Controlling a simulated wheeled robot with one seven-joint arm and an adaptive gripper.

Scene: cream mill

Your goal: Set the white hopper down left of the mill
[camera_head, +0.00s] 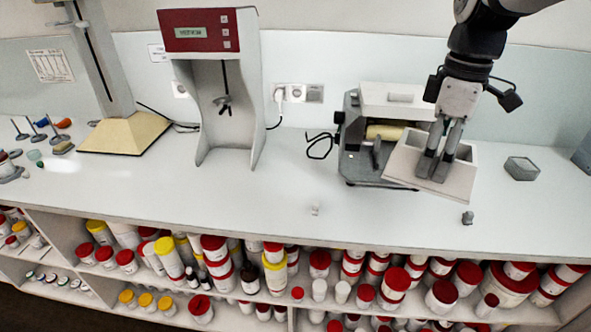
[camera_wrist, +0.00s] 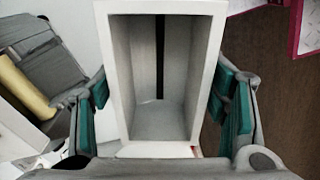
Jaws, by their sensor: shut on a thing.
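The white hopper (camera_head: 402,166), an open box, is tilted in the head view, overlapping the mill's right front part. In the wrist view I look into the empty hopper (camera_wrist: 165,122), with a finger along each outer side. My gripper (camera_head: 433,172) is shut on it, and both fingers show against it in the head view. The grey mill (camera_head: 362,166) stands on the counter with a yellowish roller and a white top part. The mill's right front side is hidden behind the hopper. I cannot tell whether the hopper touches the mill or counter.
The white counter (camera_head: 270,205) has free room left of the mill, apart from a black cable (camera_head: 320,146). A red-topped grey instrument (camera_head: 212,60) stands farther left. A small grey box (camera_head: 521,168) lies right of the hopper. Small pieces lie near the front edge.

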